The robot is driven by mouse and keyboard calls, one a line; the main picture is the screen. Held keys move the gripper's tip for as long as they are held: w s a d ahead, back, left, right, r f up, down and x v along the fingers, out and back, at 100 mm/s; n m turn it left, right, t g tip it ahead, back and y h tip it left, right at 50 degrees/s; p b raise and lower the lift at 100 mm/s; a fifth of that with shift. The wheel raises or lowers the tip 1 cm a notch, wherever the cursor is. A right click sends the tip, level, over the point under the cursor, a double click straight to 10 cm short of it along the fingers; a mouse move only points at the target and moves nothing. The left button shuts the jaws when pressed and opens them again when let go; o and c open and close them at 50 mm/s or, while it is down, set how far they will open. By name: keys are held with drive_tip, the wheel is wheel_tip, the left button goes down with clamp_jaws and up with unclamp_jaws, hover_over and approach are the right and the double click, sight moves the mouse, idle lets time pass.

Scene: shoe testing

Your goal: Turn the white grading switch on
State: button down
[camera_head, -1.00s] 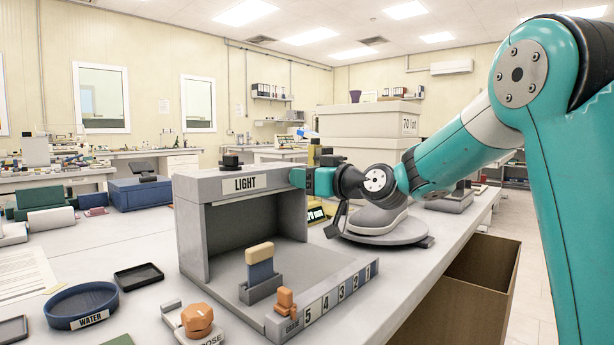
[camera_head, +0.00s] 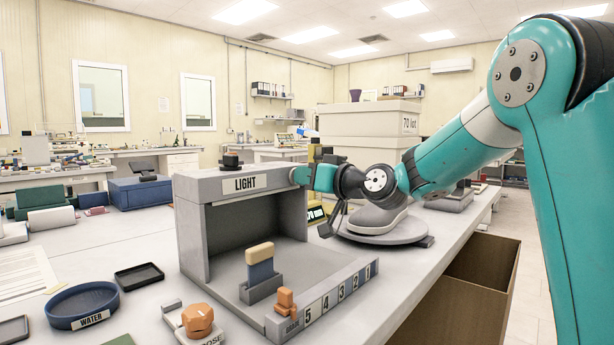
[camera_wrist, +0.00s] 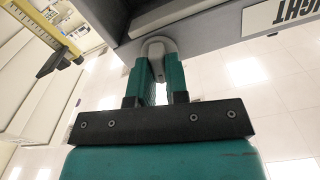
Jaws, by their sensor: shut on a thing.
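The grey grading booth (camera_head: 205,188) with the LIGHT label (camera_head: 245,184) stands on the bench. In the wrist view, a pale, rounded switch lever (camera_wrist: 158,46) sticks out from the booth's edge. My gripper (camera_wrist: 157,72) has its two teal fingers shut on this lever, one on each side. In the head view, my gripper (camera_head: 298,176) is at the right end of the booth's top beam. The lever cannot be made out there. I cannot tell whether the switch is on.
A blue and cream block (camera_head: 260,265) stands in a holder inside the booth. An orange peg (camera_head: 286,300) sits by the numbered front strip. A round grey turntable (camera_head: 385,232) is right of the booth. An open brown bin (camera_head: 455,305) stands beside the bench.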

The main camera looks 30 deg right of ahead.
drive_tip(key=shift+d+f+m+p, duration=0.1)
drive_tip(key=shift+m+p, duration=3.85)
drive_tip(key=shift+m, duration=3.75)
drive_tip(key=shift+f, duration=0.1)
drive_tip(key=c, duration=1.1)
unclamp_jaws()
